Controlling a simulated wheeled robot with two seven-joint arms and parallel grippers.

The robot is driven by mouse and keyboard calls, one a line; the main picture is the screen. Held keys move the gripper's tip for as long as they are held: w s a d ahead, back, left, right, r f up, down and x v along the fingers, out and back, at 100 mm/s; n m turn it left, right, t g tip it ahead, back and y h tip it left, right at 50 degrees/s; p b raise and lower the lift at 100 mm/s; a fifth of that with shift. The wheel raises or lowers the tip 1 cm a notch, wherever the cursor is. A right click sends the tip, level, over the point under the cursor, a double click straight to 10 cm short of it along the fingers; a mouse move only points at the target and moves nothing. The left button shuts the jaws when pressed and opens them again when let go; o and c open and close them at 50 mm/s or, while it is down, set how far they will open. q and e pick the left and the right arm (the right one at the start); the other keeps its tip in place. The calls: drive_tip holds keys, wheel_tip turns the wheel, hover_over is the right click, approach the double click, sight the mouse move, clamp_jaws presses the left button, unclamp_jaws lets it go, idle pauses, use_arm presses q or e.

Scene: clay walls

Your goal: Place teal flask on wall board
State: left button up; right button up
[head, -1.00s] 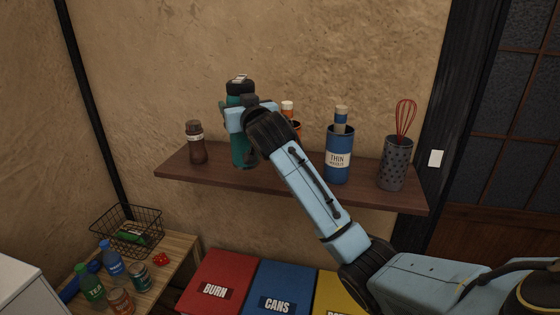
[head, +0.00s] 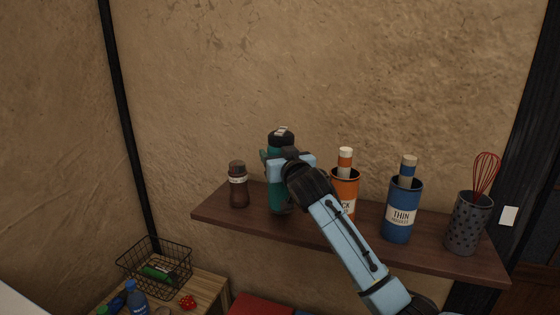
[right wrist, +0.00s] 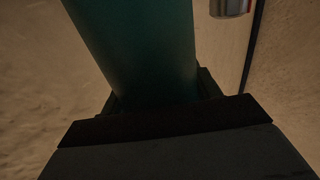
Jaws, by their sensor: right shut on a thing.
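The teal flask (head: 277,198) with a black lid is upright at the wall board (head: 235,222), a dark brown shelf. It is between the brown bottle and the orange cup. Its base appears at the board's surface, but I cannot tell whether it touches or hovers just above. My right gripper (head: 281,168) is shut around the flask's upper body, and its arm comes from the lower right. In the right wrist view the flask's teal body (right wrist: 145,45) fills the space between the fingers. My left gripper is out of view.
The board also holds a brown bottle (head: 238,190), an orange cup (head: 346,181) partly behind my arm, a blue cup (head: 400,222) and a dotted grey holder (head: 464,230) with a red whisk. A wire basket (head: 155,268) and bottles are below left.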

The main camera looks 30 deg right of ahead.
drive_tip(key=shift+f, duration=0.75)
drive_tip(key=o, duration=1.3)
drive_tip(key=shift+f, duration=0.15)
drive_tip(key=s, duration=0.4)
drive_tip(key=s+a, duration=0.1)
drive_tip(key=s, duration=0.2)
drive_tip(key=s+a+b, duration=0.1)
drive_tip(key=s, duration=0.3)
drive_tip(key=shift+s+a, duration=0.1)
drive_tip(key=shift+s, duration=0.25)
